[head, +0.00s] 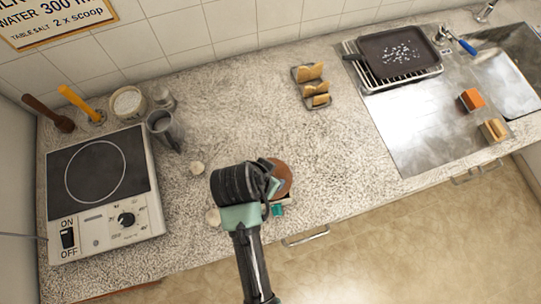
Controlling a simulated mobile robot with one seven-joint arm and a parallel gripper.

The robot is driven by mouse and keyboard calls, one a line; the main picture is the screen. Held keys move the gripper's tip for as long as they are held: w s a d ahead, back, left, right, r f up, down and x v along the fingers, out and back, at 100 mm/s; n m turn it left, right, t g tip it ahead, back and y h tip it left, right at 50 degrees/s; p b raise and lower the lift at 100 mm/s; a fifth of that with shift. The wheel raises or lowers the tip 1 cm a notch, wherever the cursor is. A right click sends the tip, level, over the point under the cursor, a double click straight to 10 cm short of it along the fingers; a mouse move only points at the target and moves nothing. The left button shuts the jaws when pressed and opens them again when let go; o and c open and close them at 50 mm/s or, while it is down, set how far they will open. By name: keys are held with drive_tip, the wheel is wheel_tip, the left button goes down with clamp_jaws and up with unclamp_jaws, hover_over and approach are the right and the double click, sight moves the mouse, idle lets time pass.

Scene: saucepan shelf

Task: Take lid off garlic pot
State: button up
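A round terracotta-brown thing (283,174), which looks like the garlic pot or its lid, is on the counter near its front edge. My gripper (272,188) is right at its left side and covers much of it. I cannot tell whether the fingers touch it or how far apart they are. The lid and pot cannot be told apart from this view. A small teal piece (277,210) shows just below the gripper; what it is cannot be told.
Two small pale lumps (197,168), like garlic, lie left of my gripper. A hotplate (95,190) stands at the left, with a grey jug (163,127) behind. A rack (316,92) and a dark tray (400,52) are at the back. The middle counter is clear.

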drive_tip(key=shift+w+f, duration=0.1)
drive_tip(key=shift+f, duration=0.15)
clamp_jaws()
idle(0.3)
